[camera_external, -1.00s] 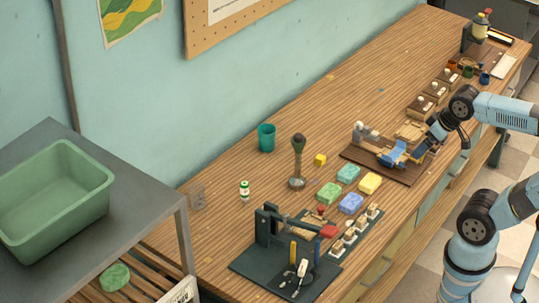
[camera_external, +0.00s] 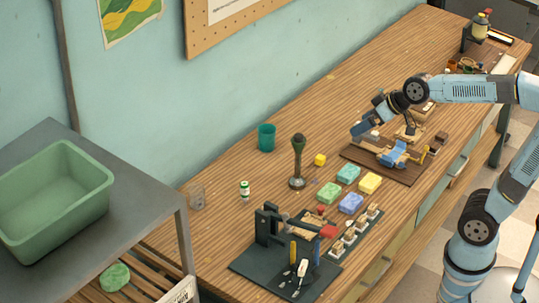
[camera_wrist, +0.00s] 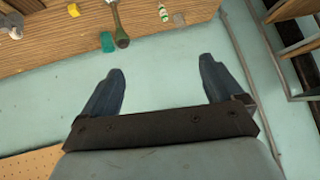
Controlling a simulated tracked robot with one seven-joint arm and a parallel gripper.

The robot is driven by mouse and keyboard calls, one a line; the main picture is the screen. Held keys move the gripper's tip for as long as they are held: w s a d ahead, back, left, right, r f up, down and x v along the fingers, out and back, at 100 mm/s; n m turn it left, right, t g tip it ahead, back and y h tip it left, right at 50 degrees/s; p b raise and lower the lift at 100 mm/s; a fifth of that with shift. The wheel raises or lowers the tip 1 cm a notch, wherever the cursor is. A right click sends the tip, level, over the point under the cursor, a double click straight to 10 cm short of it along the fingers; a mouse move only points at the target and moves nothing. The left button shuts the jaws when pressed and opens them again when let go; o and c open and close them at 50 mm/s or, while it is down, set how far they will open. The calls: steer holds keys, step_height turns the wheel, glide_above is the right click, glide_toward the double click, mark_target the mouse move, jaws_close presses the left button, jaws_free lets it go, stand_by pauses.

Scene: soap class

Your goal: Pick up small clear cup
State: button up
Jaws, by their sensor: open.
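The small clear cup (camera_external: 196,197) stands on the wooden workbench (camera_external: 300,105) near the wall at its left end.
A teal cup (camera_external: 266,137), a tall dark-handled tool (camera_external: 298,160) and a small green-white bottle (camera_external: 244,190) stand between my gripper and the clear cup. Colored soap blocks (camera_external: 348,174) and a dark stand (camera_external: 270,250) lie nearer the front. Bare bench runs along the wall.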

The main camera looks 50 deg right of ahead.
steer(key=w+a+f+m+t, duration=0.1)
steer(key=w+a, duration=0.4)
steer(key=w, duration=0.4)
steer(key=w+a+f+t, duration=0.2)
steer(key=w+a, duration=0.4)
steer(key=w, duration=0.2)
steer(key=w+a+f+m+t, duration=0.1)
steer(key=w+a, duration=0.4)
steer(key=w, duration=0.4)
steer(key=w+a+f+m+t+h, duration=0.1)
steer(key=w+a+f+h, duration=0.15)
steer(key=f, duration=0.25)
steer(key=w+a+f+m+h, duration=0.1)
steer(key=w+a+f, duration=0.3)
steer(key=f, duration=0.1)
steer(key=m+h, duration=0.2)
steer(key=h, duration=0.3)
glide_toward(193, 186)
steer(key=shift+w+d+r, duration=0.1)
steer(key=shift+w+d, duration=0.1)
steer(key=shift+a+f+x, duration=0.1)
steer(key=shift+a+x, duration=0.05)
steer(key=shift+x, duration=1.2)
steer(key=shift+a+f+x, duration=0.1)
steer(key=shift+x, duration=1.2)
steer(key=shift+c, duration=0.2)
steer(key=c, duration=1.1)
